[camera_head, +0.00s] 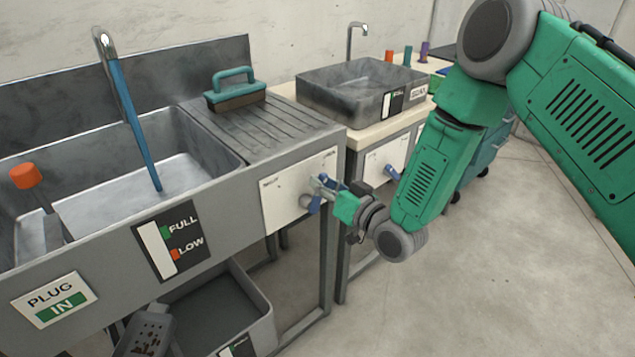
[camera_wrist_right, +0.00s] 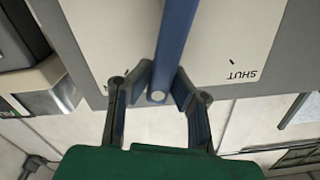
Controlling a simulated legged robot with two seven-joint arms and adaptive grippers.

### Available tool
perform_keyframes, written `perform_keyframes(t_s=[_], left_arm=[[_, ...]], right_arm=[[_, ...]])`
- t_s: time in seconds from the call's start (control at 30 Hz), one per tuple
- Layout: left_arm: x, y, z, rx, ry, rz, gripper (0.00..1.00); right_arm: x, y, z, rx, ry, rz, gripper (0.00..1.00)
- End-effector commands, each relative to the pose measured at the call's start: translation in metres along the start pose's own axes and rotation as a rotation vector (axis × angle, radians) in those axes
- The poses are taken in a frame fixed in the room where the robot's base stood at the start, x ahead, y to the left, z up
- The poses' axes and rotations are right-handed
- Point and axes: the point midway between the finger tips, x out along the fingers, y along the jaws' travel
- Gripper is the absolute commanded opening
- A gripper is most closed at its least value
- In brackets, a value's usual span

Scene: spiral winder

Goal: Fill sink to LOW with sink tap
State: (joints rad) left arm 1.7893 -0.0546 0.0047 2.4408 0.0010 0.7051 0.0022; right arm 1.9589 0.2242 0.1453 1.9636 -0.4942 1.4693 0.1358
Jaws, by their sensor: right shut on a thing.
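The large grey sink (camera_head: 215,150) stands at the left in the head view. A blue stream (camera_head: 136,125) runs from its tap spout (camera_head: 103,42) down to the basin floor. The level gauge (camera_head: 153,245) on its front has a green FULL mark and an orange LOW mark. The blue tap handle (camera_head: 315,204) is on a white panel (camera_head: 283,212) at the sink's right front. My right gripper (camera_head: 331,193) is shut on this handle. In the right wrist view the handle (camera_wrist_right: 174,45) lies between the fingers (camera_wrist_right: 159,83). My left gripper is out of view.
A green-handled brush (camera_head: 232,88) rests on the drainer. A PLUG IN sign (camera_head: 54,299) and an orange-topped post (camera_head: 26,176) are at the left. A smaller sink (camera_head: 350,110) stands behind, and a grey bin (camera_head: 264,317) below. The floor at right is clear.

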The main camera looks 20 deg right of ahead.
Motion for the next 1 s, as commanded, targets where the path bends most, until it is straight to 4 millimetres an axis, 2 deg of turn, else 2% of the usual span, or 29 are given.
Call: perform_keyframes(t_s=[0.03,0.57,0.6,0.67,1.0], left_arm=[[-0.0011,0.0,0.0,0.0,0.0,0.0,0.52],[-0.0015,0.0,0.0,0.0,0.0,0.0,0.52],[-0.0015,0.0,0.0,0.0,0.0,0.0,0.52],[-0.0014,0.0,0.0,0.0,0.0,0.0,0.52],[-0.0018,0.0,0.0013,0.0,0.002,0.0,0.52]], right_arm=[[0.0034,0.0014,-0.0097,0.007,0.025,0.0,0.0],[0.0033,0.0044,-0.0095,0.031,0.025,0.002,0.0],[0.0033,0.0045,-0.0095,0.031,0.025,0.002,0.17],[0.0031,0.0046,-0.0088,0.031,0.023,0.003,0.38],[0.0008,0.0044,-0.003,0.034,0.009,0.002,0.38]])
